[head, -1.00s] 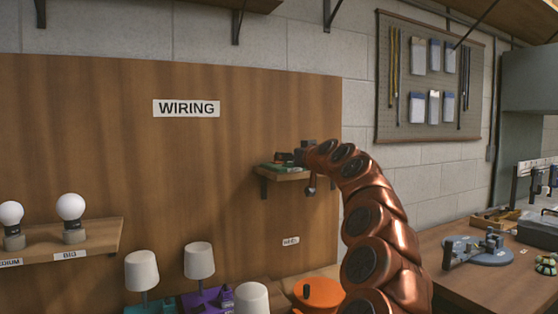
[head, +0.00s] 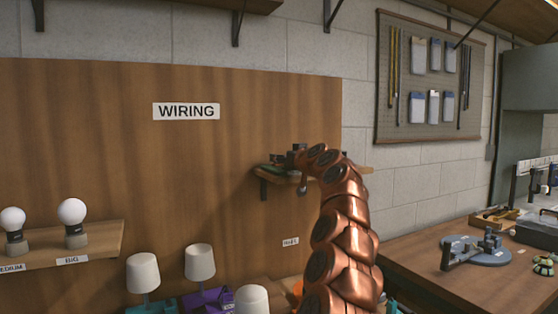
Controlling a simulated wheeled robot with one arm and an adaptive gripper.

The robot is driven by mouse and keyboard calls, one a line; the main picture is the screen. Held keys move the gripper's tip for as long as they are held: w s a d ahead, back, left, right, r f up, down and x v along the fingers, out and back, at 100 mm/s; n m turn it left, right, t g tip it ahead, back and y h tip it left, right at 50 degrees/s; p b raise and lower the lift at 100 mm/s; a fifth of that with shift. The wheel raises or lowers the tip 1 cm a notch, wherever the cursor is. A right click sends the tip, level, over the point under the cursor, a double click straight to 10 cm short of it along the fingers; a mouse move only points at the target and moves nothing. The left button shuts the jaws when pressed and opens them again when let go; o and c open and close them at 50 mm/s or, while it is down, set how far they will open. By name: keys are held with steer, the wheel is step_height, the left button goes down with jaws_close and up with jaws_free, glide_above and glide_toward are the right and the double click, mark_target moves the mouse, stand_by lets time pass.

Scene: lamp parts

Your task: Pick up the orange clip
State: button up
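I cannot make out an orange clip in the head view. My arm reaches up and bends left to a small wooden shelf (head: 268,175) on the wall panel. My gripper (head: 288,156) is at the arm's tip, over the shelf, small and dark against the items there. Its fingers cannot be told apart, so I cannot see whether it is open or shut, or whether it holds anything. A small green item (head: 266,167) lies on the shelf's left part. My wrist and arm hide much of the shelf's middle.
White lamps (head: 199,262) stand below the shelf on teal and purple bases. A left shelf (head: 105,240) carries two bulbs. The right workbench (head: 428,262) holds a blue-grey disc (head: 490,257) and tools.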

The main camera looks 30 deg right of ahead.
steer(key=shift+w+d+f+p, duration=0.1)
steer(key=shift+w+p, duration=0.4)
steer(key=shift+w, duration=0.45)
steer(key=c, duration=0.9)
